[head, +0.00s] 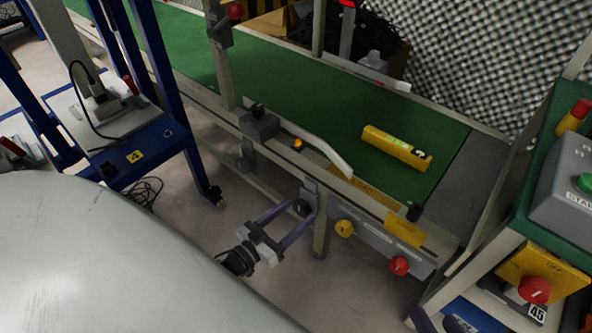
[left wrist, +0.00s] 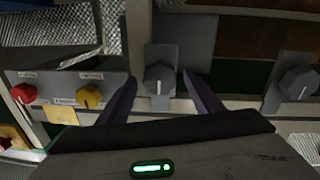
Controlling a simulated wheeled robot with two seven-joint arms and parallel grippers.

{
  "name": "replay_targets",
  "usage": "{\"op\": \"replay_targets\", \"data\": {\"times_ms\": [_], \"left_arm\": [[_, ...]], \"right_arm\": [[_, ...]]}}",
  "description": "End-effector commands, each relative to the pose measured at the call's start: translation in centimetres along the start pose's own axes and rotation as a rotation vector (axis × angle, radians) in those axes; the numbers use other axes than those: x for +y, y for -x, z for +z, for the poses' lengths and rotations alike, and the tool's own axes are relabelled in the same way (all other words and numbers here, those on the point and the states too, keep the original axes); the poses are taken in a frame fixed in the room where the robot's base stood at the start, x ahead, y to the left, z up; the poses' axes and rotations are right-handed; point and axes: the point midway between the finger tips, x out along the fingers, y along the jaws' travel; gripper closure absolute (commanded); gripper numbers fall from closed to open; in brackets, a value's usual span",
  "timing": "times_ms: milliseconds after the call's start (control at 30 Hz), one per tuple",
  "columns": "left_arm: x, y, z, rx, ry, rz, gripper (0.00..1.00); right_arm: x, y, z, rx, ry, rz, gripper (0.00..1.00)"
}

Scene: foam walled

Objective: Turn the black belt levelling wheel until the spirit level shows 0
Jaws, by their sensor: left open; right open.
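The black levelling wheel (head: 300,207) sits on a grey bracket at the near side of the belt frame. In the left wrist view the wheel (left wrist: 159,79) has a pale pointer line. My left gripper (head: 304,210) is open, with its purple fingers on either side of the wheel; the fingers (left wrist: 158,77) also flank it in the left wrist view. I cannot tell whether they touch it.
A panel with a yellow knob (head: 345,228) and red knob (head: 399,265) is right of the wheel. Another black knob (left wrist: 298,83) shows in the left wrist view. A blue-framed stand (head: 150,158) is at left, a control box (head: 565,170) at right.

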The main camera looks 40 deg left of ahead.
Motion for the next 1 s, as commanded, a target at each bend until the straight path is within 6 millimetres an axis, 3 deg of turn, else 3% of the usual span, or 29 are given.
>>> {"op": "replay_targets", "data": {"times_ms": [400,633,1000], "left_arm": [[0.01,-1.01,-0.01,-0.001,0.001,-0.001,0.40],[0.01,-0.98,0.00,-0.001,0.001,-0.001,0.79],[0.05,-0.96,0.03,0.002,0.055,0.001,0.81]], "right_arm": [[-0.41,0.25,-0.24,0.013,-0.004,-0.011,0.60],[-0.41,0.23,-0.20,0.013,-0.004,-0.011,0.60],[-0.25,0.02,0.17,0.003,-0.006,-0.008,0.60]]}}
